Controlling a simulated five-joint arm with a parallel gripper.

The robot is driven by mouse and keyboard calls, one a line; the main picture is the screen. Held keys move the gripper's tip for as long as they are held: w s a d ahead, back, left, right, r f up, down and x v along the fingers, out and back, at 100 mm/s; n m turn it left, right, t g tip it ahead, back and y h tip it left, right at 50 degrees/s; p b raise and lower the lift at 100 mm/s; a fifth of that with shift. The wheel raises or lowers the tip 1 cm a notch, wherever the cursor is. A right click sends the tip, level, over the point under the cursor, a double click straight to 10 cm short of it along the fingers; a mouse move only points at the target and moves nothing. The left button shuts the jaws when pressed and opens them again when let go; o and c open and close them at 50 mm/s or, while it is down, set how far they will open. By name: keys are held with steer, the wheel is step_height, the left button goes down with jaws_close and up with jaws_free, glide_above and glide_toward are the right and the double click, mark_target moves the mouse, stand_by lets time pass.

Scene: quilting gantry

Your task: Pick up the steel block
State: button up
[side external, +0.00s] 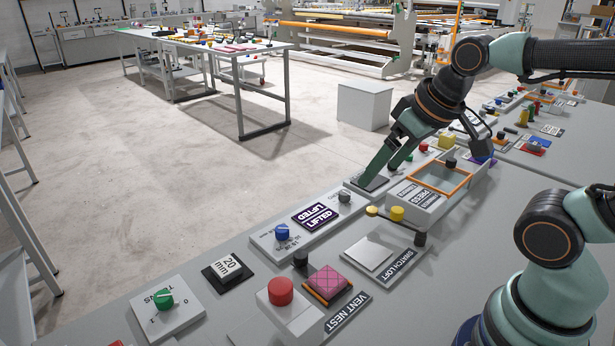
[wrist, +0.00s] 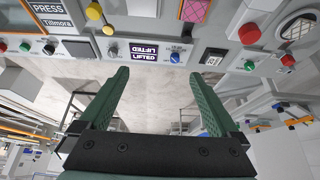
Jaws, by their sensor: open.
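A pale block marked "20 mm" (side external: 228,266), which looks like the steel block, sits on a dark square pad at the front left of the bench. In the wrist view it shows at the right (wrist: 288,60). My gripper (side external: 379,176) is open, fingers pointing down near a dark pad on the bench's far edge, well to the right of and behind the block. In the wrist view its two green fingers (wrist: 158,76) stand wide apart with nothing between them. Contact with the bench cannot be told.
A "LIFTED" sign panel (side external: 319,216) with a blue knob lies between gripper and block. A red button (side external: 280,291), a pink quilted swatch (side external: 328,283), a green knob (side external: 165,299) and an orange-framed press (side external: 440,177) stand nearby.

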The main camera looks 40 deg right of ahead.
steer(key=w+a+r+n+g, duration=0.1)
steer(key=w+a+r+n, duration=0.1)
steer(key=w+a+n, duration=0.35)
steer(key=n+g, duration=0.5)
steer(key=n, duration=0.8)
glide_above(226, 266)
step_height(226, 266, down, 14)
steer(key=shift+m, duration=0.25)
step_height(226, 266, down, 12)
steer(key=shift+f, duration=0.2)
steer(key=shift+r, duration=0.1)
jaws_close()
